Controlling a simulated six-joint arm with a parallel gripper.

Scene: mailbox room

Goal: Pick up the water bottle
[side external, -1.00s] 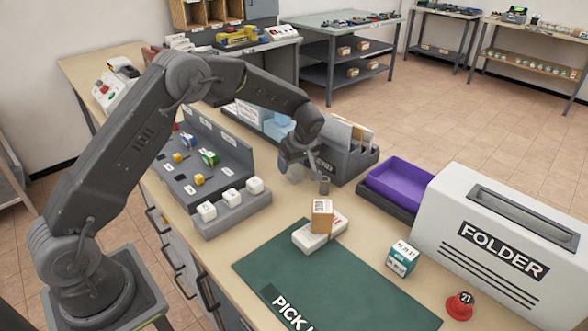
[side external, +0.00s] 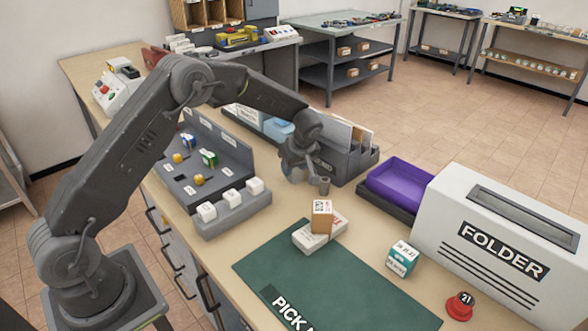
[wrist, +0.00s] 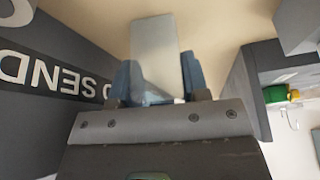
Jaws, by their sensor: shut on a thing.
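In the side view, my gripper (side external: 296,174) is low over the bench, between the grey switch panel and the grey slotted holder. There the bottle is mostly hidden by the fingers, and I cannot tell whether it touches the bench.
The slotted holder (side external: 345,160) is close behind. A switch panel (side external: 205,160) is at left, and a purple tray (side external: 398,180) at right.

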